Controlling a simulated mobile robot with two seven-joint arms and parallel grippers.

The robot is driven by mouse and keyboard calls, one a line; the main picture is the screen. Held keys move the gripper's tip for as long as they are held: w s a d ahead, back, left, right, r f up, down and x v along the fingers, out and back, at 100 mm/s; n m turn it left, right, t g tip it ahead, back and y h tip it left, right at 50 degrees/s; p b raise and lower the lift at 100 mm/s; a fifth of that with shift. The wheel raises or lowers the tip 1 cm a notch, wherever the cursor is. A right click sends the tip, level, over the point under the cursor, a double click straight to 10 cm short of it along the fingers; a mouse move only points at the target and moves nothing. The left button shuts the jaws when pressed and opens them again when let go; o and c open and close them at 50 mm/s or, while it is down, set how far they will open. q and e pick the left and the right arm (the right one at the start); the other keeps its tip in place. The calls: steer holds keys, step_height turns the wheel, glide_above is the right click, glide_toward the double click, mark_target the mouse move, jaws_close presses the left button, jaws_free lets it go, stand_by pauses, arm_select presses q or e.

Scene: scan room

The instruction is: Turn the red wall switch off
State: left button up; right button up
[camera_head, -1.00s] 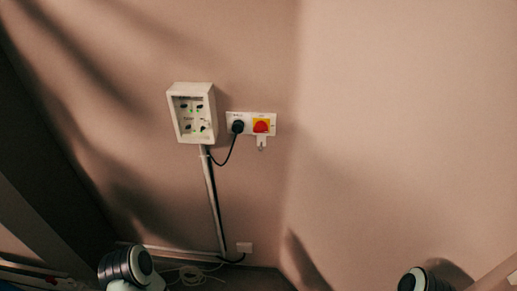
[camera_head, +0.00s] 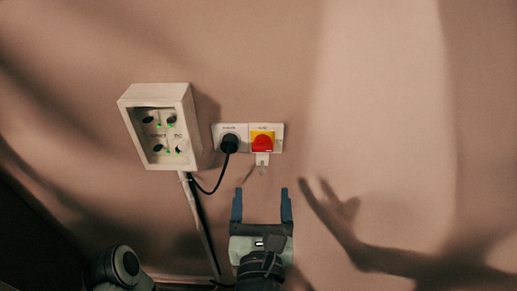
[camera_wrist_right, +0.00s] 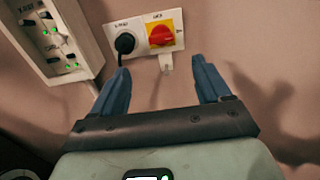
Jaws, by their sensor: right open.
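The red wall switch (camera_head: 262,143) is a red rotary knob on a yellow square, on a white wall plate. It also shows in the right wrist view (camera_wrist_right: 161,34), beyond the fingertips. My right gripper (camera_head: 262,190) is open and empty, a little below the switch in the head view, with its fingers pointing up toward it. In the right wrist view my right gripper (camera_wrist_right: 160,72) has its two blue-grey fingers spread either side of the switch's line, apart from it. My left gripper is not in view.
A black plug (camera_head: 229,144) with a hanging cable sits just left of the switch. A white wall box (camera_head: 188,120) with green lights juts out further left. A white tab (camera_head: 262,159) hangs under the switch. The wall to the right is bare.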

mark_target(262, 149)
steer(key=w+p, duration=0.2)
steer(key=w, duration=1.1)
steer(key=shift+d+p, duration=0.1)
steer(key=shift+p, duration=0.3)
steer(key=c, duration=1)
